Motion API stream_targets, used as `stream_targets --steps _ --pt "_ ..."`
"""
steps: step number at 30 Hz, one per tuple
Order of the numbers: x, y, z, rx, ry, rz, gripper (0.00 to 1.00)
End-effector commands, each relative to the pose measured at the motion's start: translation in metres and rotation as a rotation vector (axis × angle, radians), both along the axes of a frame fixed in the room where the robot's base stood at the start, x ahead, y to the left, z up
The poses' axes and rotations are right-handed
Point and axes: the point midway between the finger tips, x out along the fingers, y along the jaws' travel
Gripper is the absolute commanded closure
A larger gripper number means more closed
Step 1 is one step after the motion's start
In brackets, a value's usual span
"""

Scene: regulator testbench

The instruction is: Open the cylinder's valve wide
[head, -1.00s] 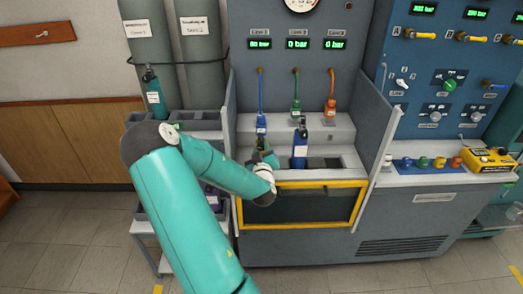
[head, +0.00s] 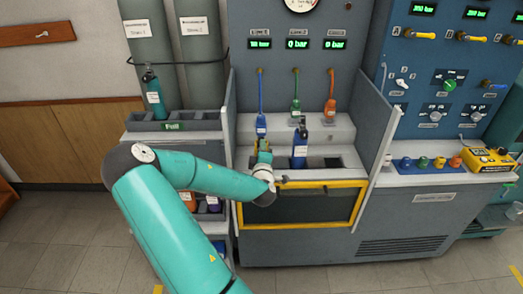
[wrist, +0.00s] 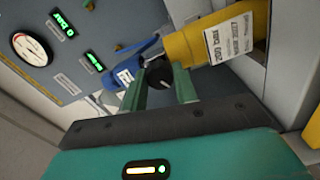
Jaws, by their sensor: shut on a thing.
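The yellow cylinder (wrist: 215,45) with a white label lies at the upper right of the wrist view. Its black valve knob (wrist: 159,73) sits between the fingers of my gripper (wrist: 160,82), which is shut on it. A blue connector (wrist: 124,74) is beside the knob, at the cylinder's valve end. In the head view my gripper (head: 264,160) is at the left bay of the test bench, below the blue hose fitting (head: 261,124). It hides most of the cylinder there.
A blue cylinder (head: 300,148) stands in the middle bay. Green (head: 296,116) and orange (head: 330,107) hose fittings hang above the bench. A rack marked Full (head: 175,126) stands at left.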

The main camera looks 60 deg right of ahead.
Motion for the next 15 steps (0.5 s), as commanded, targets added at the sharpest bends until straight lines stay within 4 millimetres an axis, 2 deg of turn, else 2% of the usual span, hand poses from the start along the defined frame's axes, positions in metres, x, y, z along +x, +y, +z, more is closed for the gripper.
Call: stream_targets --steps 15 --pt "-0.0003 0.0001 -0.001 -0.033 0.073 0.0 0.94"
